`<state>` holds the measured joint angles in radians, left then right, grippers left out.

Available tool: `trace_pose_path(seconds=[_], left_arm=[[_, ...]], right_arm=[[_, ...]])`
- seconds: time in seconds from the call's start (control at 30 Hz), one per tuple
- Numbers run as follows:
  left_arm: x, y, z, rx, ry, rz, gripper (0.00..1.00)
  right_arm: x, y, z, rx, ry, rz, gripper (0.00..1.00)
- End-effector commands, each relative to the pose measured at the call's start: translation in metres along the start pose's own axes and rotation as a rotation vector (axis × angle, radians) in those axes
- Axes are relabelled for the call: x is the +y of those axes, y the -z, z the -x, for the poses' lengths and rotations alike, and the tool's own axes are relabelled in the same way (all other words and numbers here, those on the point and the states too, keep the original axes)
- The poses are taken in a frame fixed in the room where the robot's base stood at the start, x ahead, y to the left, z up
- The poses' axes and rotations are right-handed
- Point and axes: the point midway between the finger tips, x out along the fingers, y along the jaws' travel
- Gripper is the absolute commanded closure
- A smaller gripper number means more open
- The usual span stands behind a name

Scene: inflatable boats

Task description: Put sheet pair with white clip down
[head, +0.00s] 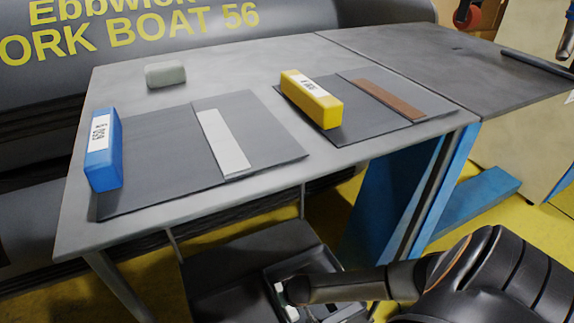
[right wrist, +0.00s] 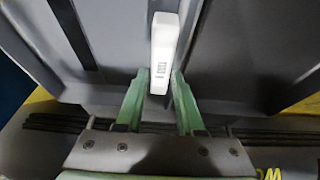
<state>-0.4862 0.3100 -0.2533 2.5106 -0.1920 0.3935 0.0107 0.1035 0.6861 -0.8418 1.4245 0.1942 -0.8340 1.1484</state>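A white clip (right wrist: 162,48) with a small printed label stands between the green fingers of my right gripper (right wrist: 160,88) in the right wrist view. Both fingertips appear to touch its sides. The grey sheet pair (right wrist: 235,50) spreads behind the clip. In the head view the dark sheet pair (head: 235,268) hangs at the bottom, in front of and below the table (head: 190,85). My right gripper (head: 283,292) is at its right part, and my arm hides some of it. My left gripper is not in view.
On the table lie one sheet pair with a blue clip (head: 103,150) and white strip (head: 222,142), and another with a yellow clip (head: 311,98) and brown strip (head: 388,100). A grey-green block (head: 165,74) sits behind.

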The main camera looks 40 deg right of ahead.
Motion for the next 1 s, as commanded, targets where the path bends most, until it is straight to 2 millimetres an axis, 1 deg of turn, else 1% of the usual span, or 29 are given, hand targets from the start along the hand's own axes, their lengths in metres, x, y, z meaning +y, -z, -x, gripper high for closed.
trace_pose_path(seconds=[0.03,0.07,0.2,0.5,0.6,0.67,0.77,0.9,1.0], left_arm=[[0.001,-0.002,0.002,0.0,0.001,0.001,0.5],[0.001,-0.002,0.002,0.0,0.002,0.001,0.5],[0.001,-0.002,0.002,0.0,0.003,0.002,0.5],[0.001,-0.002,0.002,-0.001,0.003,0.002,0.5],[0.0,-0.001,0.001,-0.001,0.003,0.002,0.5],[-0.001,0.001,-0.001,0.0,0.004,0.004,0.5],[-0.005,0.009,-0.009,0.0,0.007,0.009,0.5],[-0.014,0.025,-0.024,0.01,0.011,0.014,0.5],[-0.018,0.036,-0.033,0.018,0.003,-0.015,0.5]], right_arm=[[-0.001,-0.004,-0.004,-0.004,0.002,-0.001,0.4],[-0.001,-0.004,-0.004,-0.004,0.002,-0.001,0.38],[-0.002,-0.005,-0.005,-0.005,0.005,-0.001,0.38],[-0.003,-0.006,-0.005,-0.006,0.008,-0.001,0.38],[-0.003,-0.004,-0.001,-0.005,0.008,0.0,0.38],[-0.004,-0.001,0.005,-0.005,0.01,-0.001,0.38],[-0.004,0.0,0.023,-0.008,0.01,-0.001,0.38],[-0.002,0.002,0.057,-0.006,0.007,-0.001,0.38],[-0.002,0.003,0.08,-0.006,0.006,-0.001,0.38]])
